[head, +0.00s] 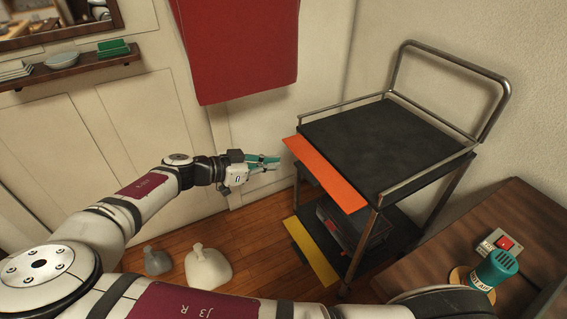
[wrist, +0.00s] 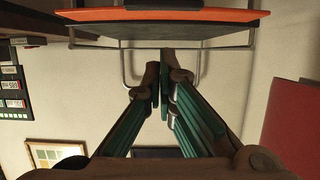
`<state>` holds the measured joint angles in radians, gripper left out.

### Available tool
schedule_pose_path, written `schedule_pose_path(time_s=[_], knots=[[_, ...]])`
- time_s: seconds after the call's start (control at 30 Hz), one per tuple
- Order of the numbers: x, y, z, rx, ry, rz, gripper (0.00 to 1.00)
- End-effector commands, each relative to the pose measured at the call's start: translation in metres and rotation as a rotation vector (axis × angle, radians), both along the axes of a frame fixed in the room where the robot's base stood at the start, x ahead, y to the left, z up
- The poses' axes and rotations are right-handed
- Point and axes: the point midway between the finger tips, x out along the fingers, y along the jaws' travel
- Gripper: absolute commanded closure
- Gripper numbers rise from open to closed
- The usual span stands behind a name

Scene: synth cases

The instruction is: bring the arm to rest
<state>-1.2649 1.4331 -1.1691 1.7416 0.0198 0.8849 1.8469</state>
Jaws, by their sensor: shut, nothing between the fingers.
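My gripper (head: 272,162) is at the end of my outstretched arm in the head view, just left of the trolley's orange front edge (head: 325,173). Its teal fingers are shut with nothing between them. In the wrist view, the fingers of my gripper (wrist: 164,80) come together near the middle of the picture. The trolley's orange edge (wrist: 180,15) crosses the top of that view. The arm stretches across the head view from the lower left.
The black-topped trolley (head: 375,143) stands at the right against the wall. Two jugs, one pale (head: 207,267), stand on the floor. A red cloth (head: 240,50) hangs behind.

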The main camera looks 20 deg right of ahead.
Motion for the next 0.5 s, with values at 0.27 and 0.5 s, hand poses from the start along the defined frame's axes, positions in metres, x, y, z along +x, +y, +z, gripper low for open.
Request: schedule_pose_path(time_s=[0.27, 0.5], knots=[[-0.0013, 0.0071, 0.0018, 0.0, -0.001, 0.0, 1.0], [-0.0014, 0.0068, 0.0017, 0.0, 0.0, 0.0, 1.0]])
